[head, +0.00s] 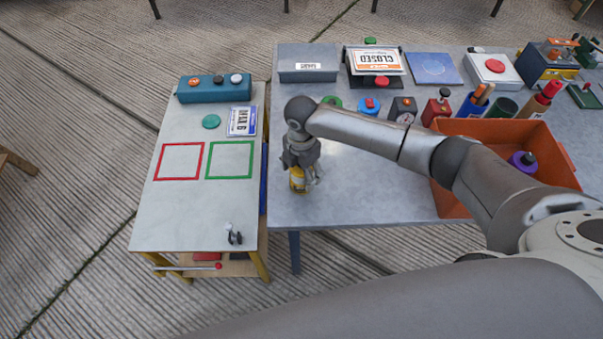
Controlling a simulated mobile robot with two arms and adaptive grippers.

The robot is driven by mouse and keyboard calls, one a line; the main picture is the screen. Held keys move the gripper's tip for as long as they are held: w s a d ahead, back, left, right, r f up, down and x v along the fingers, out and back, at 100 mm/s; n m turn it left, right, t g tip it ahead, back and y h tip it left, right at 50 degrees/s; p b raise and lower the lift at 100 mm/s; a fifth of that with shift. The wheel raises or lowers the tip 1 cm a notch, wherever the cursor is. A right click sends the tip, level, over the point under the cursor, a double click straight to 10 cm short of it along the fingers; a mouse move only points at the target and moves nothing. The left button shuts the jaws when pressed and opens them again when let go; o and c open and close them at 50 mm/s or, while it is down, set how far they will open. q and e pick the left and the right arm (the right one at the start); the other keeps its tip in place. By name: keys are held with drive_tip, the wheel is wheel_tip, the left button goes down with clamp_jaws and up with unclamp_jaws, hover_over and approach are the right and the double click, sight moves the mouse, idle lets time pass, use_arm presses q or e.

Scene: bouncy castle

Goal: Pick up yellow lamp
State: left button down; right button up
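A small yellow lamp (297,180) stands near the left front corner of the grey table. My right gripper (302,178) points down over the lamp, with its wrist and body hiding the lamp's top. A finger shows just to the right of the lamp. Whether the fingers touch or grip the lamp cannot be made out at this size. My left gripper is not in view.
A white cart (165,215) with red and green squares stands left.

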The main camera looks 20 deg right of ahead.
drive_tip(key=c, duration=0.9)
drive_tip(key=shift+r, duration=0.15)
